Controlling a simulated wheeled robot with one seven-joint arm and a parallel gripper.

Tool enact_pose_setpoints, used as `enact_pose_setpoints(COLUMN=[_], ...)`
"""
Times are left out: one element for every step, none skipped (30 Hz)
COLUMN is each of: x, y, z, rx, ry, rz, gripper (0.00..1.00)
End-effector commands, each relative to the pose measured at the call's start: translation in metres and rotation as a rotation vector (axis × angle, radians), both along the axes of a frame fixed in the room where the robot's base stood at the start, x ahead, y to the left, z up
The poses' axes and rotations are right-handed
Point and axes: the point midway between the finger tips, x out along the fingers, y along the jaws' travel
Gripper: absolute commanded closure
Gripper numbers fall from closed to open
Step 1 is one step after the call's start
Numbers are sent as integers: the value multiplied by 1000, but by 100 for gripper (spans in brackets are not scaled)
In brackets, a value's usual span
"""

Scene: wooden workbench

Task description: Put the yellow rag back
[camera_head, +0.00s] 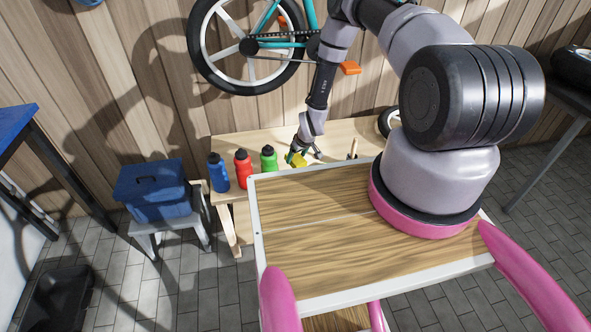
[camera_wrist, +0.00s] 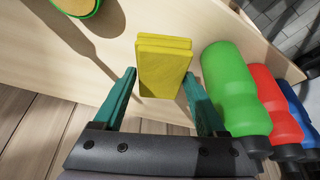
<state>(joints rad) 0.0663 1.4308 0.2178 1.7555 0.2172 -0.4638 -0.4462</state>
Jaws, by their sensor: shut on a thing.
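The yellow rag (camera_wrist: 164,66) is a folded, block-like pad between the two teal fingers of my gripper (camera_wrist: 158,76) in the wrist view. My gripper is shut on it. In the head view the rag (camera_head: 299,160) shows as a small yellow patch at my gripper (camera_head: 297,155), over the wooden workbench (camera_head: 335,133). I cannot tell whether the rag touches the bench top.
A green bottle (camera_head: 268,158), a red bottle (camera_head: 243,168) and a blue bottle (camera_head: 218,172) stand left of my gripper on the bench. In the wrist view a round green-rimmed thing (camera_wrist: 88,8) lies at upper left. A blue toolbox (camera_head: 152,190) sits on a stool.

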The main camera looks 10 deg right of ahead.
Motion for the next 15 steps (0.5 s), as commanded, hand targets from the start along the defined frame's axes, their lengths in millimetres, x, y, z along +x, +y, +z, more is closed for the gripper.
enact_pose_setpoints(x=[-1, 0, 0, 0, 0, 1, 1, 1, 0, -1, 0, -1, 0, 0, 0], y=[0, 0, 0, 0, 0, 0, 0, 0, 0, 0, 0, 0, 0, 0, 0], z=[-9, -13, -17, -19, -21, -23, -25, -28, -32, -37, -41, -48, -53, -57, -61], rx=[0, 1, 0, 0, 0, 0, 0, 0, -1, -1, -1, 0, 0, 0, 0], ry=[1, -1, -1, -1, -1, -2, -2, -2, -1, -1, -1, -1, -1, -2, -1], rz=[-1, -1, 0, 0, 0, 0, 1, 1, 1, 1, 1, 0, 0, 0, 0], gripper=[71, 71, 71, 71, 71, 71, 71, 71, 71, 71, 71, 71, 71, 71, 71])
